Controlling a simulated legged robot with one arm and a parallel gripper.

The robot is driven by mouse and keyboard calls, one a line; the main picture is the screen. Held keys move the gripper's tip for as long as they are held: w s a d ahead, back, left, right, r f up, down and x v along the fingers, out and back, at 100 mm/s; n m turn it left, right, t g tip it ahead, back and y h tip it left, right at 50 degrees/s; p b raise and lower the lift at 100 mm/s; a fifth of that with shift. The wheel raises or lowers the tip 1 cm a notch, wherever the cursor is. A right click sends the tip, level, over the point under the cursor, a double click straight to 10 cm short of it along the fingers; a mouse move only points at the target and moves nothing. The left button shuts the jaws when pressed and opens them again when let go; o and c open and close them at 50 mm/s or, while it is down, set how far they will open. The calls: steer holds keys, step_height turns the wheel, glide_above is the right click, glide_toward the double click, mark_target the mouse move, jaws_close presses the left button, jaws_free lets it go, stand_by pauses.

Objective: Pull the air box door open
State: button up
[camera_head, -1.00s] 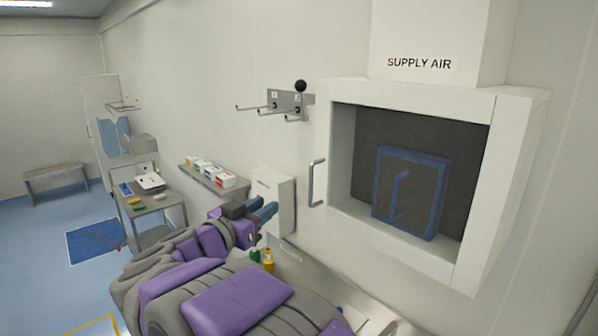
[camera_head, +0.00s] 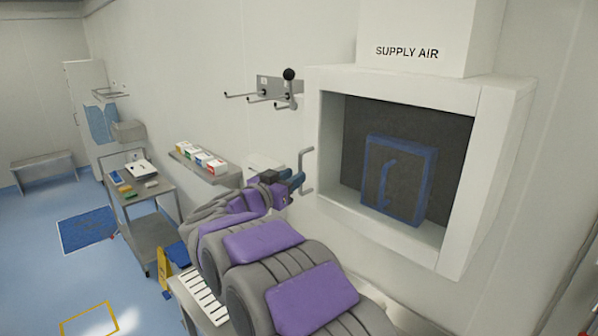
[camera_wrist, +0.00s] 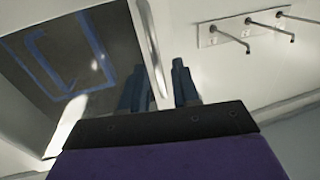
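The white air box (camera_head: 318,132) is on the wall under the "SUPPLY AIR" duct (camera_head: 410,30). A dark panel with a blue-edged square (camera_head: 400,180) shows in its front opening. A grey bar handle (camera_head: 306,165) is at the left edge of its front. My gripper (camera_head: 298,182) is at the lower part of this handle. In the wrist view, the two dark blue fingers (camera_wrist: 160,88) are apart, and the handle bar (camera_wrist: 151,45) runs down between them. I cannot tell whether a finger touches the bar.
A wall rack with metal hooks (camera_head: 277,92) is above and left of my gripper. A shelf with small boxes (camera_head: 203,165) is on the wall to the left. A grey trolley (camera_head: 145,190) stands farther left, with open blue floor (camera_head: 35,240) beside it.

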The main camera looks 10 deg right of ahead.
mark_target(300, 190)
steer(key=shift+x, duration=1.85)
steer(key=shift+c, duration=0.2)
steer(key=shift+s, duration=0.1)
jaws_close()
